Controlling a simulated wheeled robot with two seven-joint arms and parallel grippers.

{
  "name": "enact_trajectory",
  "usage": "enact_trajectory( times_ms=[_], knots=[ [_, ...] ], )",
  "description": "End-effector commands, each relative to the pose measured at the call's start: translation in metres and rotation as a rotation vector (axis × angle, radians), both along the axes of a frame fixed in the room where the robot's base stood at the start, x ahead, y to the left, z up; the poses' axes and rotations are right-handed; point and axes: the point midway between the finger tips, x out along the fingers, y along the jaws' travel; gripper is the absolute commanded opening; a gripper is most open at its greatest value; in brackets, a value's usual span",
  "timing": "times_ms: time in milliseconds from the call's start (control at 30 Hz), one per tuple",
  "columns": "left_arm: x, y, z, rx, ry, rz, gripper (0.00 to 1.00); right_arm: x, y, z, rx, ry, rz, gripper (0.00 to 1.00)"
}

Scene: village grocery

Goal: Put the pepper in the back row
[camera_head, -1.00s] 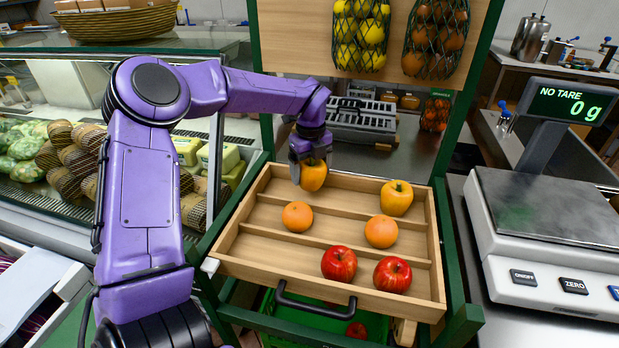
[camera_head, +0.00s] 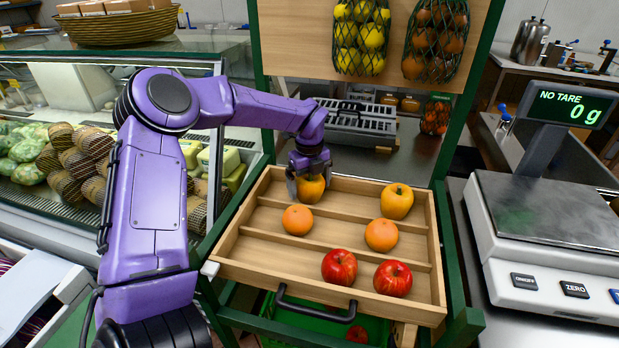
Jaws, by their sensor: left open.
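A wooden tray drawer (camera_head: 232,262) has three rows split by low slats. In its back row, a yellow-orange pepper (camera_head: 311,190) stands at the left. Another yellow pepper (camera_head: 397,201) stands at the right of the same row. My left gripper (camera_head: 309,184) is directly over the left pepper, fingers open around its upper part. The gripper hides the pepper's top. My right gripper is not in view.
Two oranges (camera_head: 297,220) (camera_head: 381,235) sit in the middle row and two red apples (camera_head: 339,267) (camera_head: 392,278) in the front row. A scale (camera_head: 545,215) stands to the right. Net bags (camera_head: 361,38) hang on the board behind.

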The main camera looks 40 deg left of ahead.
Motion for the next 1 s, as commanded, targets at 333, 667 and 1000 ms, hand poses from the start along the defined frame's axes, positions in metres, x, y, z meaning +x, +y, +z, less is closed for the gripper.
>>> enact_trajectory(
  times_ms=[333,667,1000],
  knots=[
    [0.001,0.0,0.079,0.002,-0.006,0.0,1.0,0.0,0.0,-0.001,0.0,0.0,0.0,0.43],
    [0.001,0.0,0.122,0.002,-0.002,-0.001,1.0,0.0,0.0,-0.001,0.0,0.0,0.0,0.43],
    [0.0,0.0,0.122,0.001,-0.001,-0.001,1.0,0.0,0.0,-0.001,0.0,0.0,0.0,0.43]
  ],
)
